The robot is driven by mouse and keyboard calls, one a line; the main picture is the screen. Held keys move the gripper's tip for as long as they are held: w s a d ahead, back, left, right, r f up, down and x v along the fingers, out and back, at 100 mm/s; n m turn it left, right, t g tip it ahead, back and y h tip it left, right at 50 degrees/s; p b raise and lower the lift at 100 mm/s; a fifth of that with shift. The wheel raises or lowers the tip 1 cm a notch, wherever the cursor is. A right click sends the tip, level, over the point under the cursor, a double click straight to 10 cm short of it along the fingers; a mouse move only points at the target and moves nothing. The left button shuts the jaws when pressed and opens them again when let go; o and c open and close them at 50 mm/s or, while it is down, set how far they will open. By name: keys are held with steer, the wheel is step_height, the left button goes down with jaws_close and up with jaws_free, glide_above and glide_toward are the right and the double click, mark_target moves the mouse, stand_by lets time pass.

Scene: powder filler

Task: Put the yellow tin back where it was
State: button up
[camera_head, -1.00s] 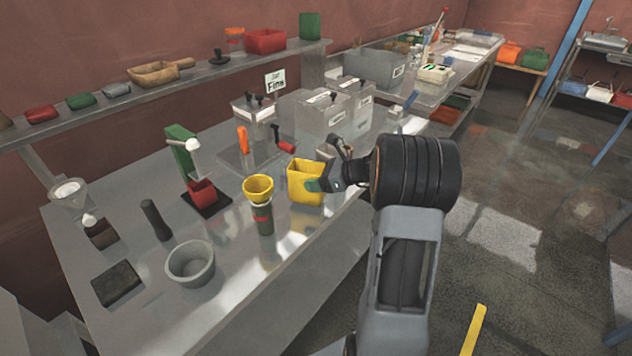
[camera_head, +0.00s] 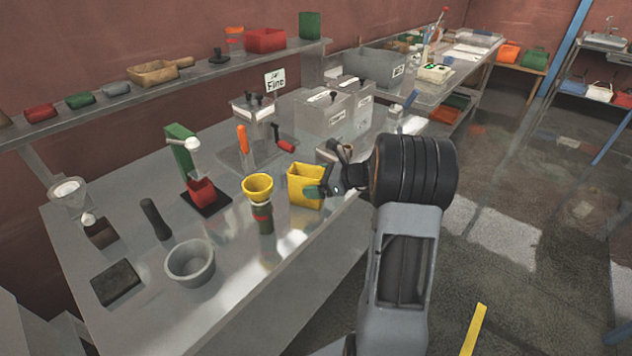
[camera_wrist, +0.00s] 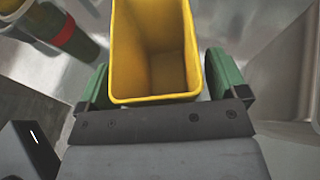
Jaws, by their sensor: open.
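The yellow tin (camera_head: 304,187) is an open-topped, empty square tin standing upright near the front edge of the steel bench. In the wrist view the tin (camera_wrist: 152,50) sits between the two green-padded fingers of my gripper (camera_wrist: 160,85). The fingers are open, with a visible gap on the right side and a narrower one on the left. In the head view my gripper (camera_head: 325,182) reaches the tin's right side from the aisle.
A green flask (camera_head: 263,218) with a yellow funnel (camera_head: 257,187) stands just left of the tin. Grey lidded bins (camera_head: 322,112) stand behind. The bench's front edge is close.

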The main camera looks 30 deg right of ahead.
steer(key=shift+r, duration=0.2)
steer(key=v, duration=1.1)
steer(key=s+a+n+g+h, duration=0.2)
steer(key=s+a+n+h, duration=0.3)
steer(key=n, duration=0.8)
steer(key=s+a+f+n+g+h, duration=0.1)
steer(key=s+a+n+g+h, duration=0.2)
steer(key=s+a+n, duration=0.7)
steer(key=a+n+h, duration=0.1)
steer(key=a+n, duration=0.2)
steer(key=a, duration=0.1)
steer(key=shift+s+a+f+n+g+h+b, duration=0.25)
steer(key=shift+s+a+n+g+h+b, duration=0.05)
steer(key=shift+s+a+n+h+b, duration=0.1)
